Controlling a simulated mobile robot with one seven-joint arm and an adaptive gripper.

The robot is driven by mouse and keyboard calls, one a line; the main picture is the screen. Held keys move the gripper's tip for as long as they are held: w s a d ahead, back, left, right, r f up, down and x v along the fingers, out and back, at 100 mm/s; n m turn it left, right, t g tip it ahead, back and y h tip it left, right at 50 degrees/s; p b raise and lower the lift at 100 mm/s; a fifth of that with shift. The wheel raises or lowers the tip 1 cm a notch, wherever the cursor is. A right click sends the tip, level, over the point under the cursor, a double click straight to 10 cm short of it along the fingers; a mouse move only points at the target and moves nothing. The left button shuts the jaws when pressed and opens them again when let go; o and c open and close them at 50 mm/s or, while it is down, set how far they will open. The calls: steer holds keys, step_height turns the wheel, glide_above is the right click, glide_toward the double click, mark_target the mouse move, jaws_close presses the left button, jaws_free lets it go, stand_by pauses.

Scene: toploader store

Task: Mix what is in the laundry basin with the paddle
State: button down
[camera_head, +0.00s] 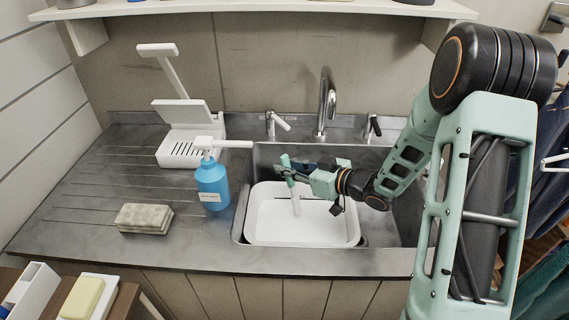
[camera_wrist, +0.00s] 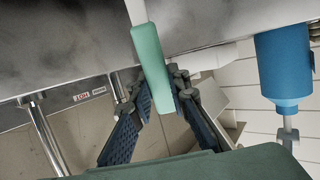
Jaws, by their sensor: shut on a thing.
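The laundry basin (camera_head: 262,230) is a white rectangular tub standing in the grey sink. The paddle has a green handle (camera_head: 286,164) and a pale shaft (camera_head: 296,205) that reaches down into the basin. My gripper (camera_head: 298,172) is above the back part of the basin and is shut on the green handle, which stands nearly upright with a slight tilt. I cannot make out the basin's contents or the paddle's lower tip.
The chrome tap (camera_head: 328,100) rises behind the basin. A sponge (camera_head: 145,218) and a white container (camera_head: 185,150) are on the left drainboard. A shelf (camera_head: 270,7) hangs above.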

mark_target(294, 187)
steer(key=f+b, duration=0.1)
steer(key=f, duration=0.1)
steer(key=d+f+b, duration=0.1)
steer(key=f, duration=0.1)
steer(key=s+f+b, duration=0.1)
steer(key=f+b, duration=0.1)
steer(key=shift+s+d+f, duration=0.1)
steer(key=shift+d+f, duration=0.1)
steer(key=shift+d, duration=0.05)
steer(key=shift+r, duration=0.1)
